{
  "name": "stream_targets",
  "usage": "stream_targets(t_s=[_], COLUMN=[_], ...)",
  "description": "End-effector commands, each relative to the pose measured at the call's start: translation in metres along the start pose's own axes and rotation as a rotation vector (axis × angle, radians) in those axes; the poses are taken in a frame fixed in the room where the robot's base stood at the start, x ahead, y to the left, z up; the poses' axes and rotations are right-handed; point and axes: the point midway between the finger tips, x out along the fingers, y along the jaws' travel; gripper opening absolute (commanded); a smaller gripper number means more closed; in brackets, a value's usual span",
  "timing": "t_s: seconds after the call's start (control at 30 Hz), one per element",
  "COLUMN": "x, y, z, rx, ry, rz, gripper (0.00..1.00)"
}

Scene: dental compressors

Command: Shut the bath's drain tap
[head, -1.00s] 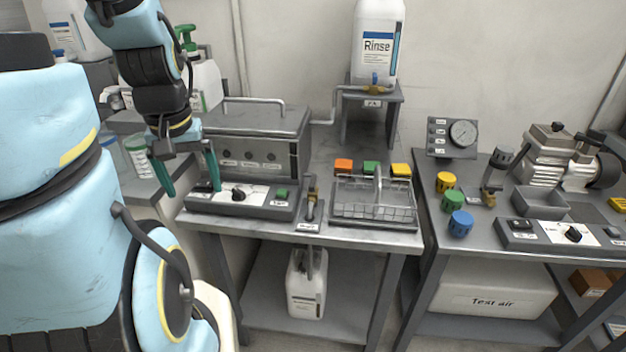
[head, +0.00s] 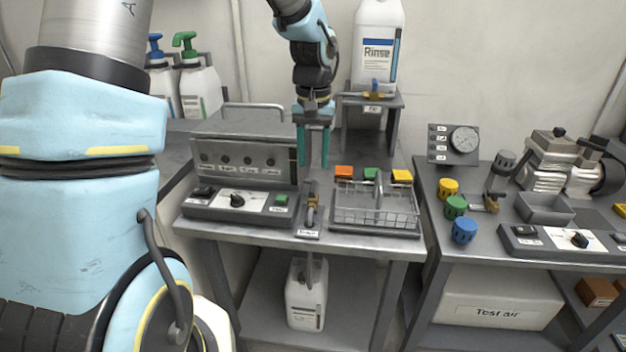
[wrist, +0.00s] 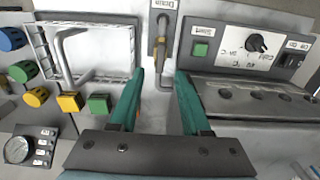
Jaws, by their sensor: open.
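The drain tap (head: 312,205) is at the front of the middle bench, just right of the bath's control panel. It has a brass-coloured body and a grey handle or spout, with a label in front. In the wrist view the tap (wrist: 159,48) lies beyond the fingertips, roughly midway between them. The bath (head: 245,150) is a grey metal box behind the panel. My gripper (head: 314,163) is open and empty, its green fingers pointing down, above and behind the tap. It also shows in the wrist view (wrist: 160,76). I cannot tell the handle's exact setting.
A wire basket (head: 375,212) stands right of the tap, with orange, green and yellow blocks behind it. The control panel (head: 237,203) is close on the left. The Rinse bottle (head: 379,45) stands on a raised stand behind. A white canister (head: 306,293) sits below the tap.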

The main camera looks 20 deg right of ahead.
Motion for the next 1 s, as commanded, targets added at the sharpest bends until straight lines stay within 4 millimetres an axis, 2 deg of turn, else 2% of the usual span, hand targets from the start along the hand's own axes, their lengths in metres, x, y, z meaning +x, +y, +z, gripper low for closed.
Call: stream_targets(t_s=[0.2, 0.33, 0.5, 0.77, 1.0], x=[0.04, 0.055, 0.065, 0.066, 0.066], y=[0.0, -0.001, 0.0, -0.001, -0.001], z=[0.002, 0.001, 0.001, 0.0, 0.0], rx=[0.001, 0.0, 0.0, 0.0, 0.0], ry=[-0.004, -0.002, 0.0, 0.001, 0.001], rz=[0.0, -0.001, 0.0, 0.0, 0.0], gripper=[0.47, 0.47, 0.47, 0.47, 0.22])
